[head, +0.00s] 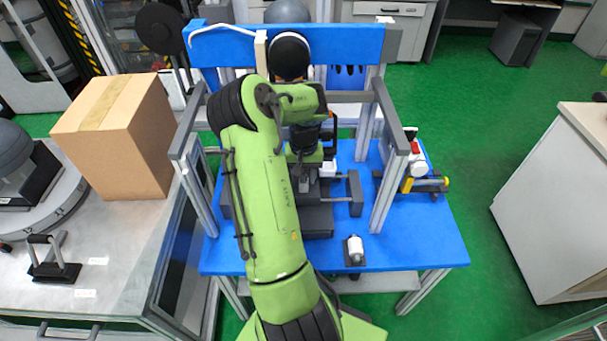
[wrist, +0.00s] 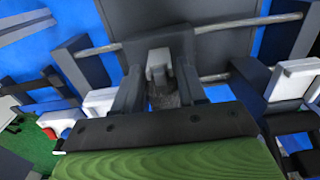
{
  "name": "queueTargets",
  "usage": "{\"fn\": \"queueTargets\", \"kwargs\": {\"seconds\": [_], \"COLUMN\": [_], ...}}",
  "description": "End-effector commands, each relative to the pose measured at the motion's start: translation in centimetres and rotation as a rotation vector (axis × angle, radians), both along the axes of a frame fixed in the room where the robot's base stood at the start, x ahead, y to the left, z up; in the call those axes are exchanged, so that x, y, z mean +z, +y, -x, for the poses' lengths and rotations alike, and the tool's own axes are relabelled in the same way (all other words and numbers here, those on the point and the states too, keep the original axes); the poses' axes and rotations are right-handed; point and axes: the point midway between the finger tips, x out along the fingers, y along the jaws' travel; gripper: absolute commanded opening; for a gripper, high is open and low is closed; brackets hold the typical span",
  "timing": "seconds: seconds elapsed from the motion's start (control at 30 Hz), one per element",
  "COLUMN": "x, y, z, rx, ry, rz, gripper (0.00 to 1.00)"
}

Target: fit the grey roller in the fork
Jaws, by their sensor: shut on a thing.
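My gripper (wrist: 160,92) is low over the dark carriage in the middle of the blue table. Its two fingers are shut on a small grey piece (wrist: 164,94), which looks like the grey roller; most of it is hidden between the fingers. Just beyond the fingertips, a light grey upright piece (wrist: 157,62) stands against a dark block (wrist: 128,48), perhaps part of the fork; I cannot tell whether the roller touches it. In the head view my arm hides the roller and most of the fork area.
The blue table (head: 420,245) has grey frame posts (head: 388,195) on both sides. A pale cylinder on a dark stand (head: 355,250) is at the front. A white and yellow device (head: 420,175) is at the right. A cardboard box (head: 125,140) stands left. The table's front right is clear.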

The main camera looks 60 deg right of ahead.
Motion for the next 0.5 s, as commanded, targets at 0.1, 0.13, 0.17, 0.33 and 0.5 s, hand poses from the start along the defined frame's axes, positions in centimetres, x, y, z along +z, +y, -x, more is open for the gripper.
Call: {"fn": "queueTargets", "kwargs": {"seconds": [0.1, 0.13, 0.17, 0.33, 0.5], "x": [0.07, 0.07, 0.07, 0.08, 0.08], "y": [-0.01, -0.01, -0.01, -0.01, -0.04], "z": [0.0, 0.0, 0.0, 0.0, 0.07], "rx": [0.0, 0.0, 0.0, 0.0, -0.001], "ry": [0.0, 0.0, 0.0, 0.0, 0.0], "rz": [0.001, 0.001, 0.001, 0.001, 0.001], "gripper": [0.07, 0.07, 0.07, 0.67, 0.71]}}
